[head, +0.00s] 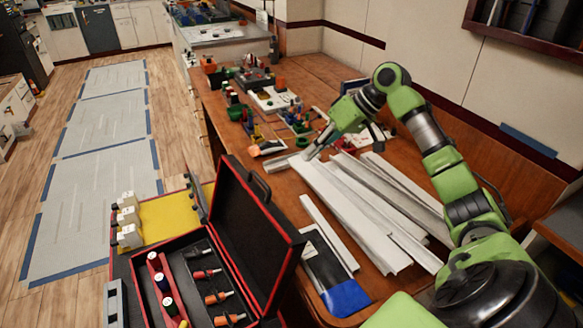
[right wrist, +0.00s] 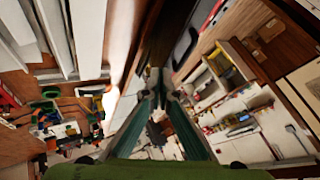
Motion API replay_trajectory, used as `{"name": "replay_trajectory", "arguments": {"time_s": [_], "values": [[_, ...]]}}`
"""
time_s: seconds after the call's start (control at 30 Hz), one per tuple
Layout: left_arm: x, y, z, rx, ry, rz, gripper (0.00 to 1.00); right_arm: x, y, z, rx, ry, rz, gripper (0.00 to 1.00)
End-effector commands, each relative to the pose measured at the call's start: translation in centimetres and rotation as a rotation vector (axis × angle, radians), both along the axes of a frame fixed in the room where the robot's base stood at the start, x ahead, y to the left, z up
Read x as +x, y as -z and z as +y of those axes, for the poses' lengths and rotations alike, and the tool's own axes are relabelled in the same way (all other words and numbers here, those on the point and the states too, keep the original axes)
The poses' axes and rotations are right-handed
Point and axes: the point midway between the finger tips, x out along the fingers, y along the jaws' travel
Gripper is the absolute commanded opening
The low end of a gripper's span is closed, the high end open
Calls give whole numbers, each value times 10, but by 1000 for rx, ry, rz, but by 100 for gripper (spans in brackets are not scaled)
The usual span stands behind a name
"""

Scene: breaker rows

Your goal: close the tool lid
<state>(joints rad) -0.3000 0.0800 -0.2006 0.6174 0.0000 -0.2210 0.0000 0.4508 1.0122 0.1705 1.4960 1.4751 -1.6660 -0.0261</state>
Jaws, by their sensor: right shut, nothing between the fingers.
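The black tool case (head: 140,272) with red edges stands at the front, holding several red- and orange-handled tools. Its black tool lid (head: 262,240) is open and stands roughly upright on the case's right side, with a handle (head: 260,187) on its top edge. My left gripper is not in view.
Long white channels (head: 355,205) lie on the wooden table (head: 288,205) right of the lid. Breakers and wired parts (head: 290,120) crowd the table behind. A yellow panel (head: 165,215) with white breakers (head: 128,220) lies left of the lid. A blue-and-black packet (head: 345,298) lies in front.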

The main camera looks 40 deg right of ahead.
Motion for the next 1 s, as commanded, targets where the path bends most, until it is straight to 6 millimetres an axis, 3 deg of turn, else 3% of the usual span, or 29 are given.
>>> {"name": "replay_trajectory", "arguments": {"time_s": [0.47,0.7,1.0], "values": [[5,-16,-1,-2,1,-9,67,42,71,45,5,-2,1,0],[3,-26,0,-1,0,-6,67,44,62,75,0,-2,-1,0],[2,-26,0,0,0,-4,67,45,63,81,1,0,0,0]]}}
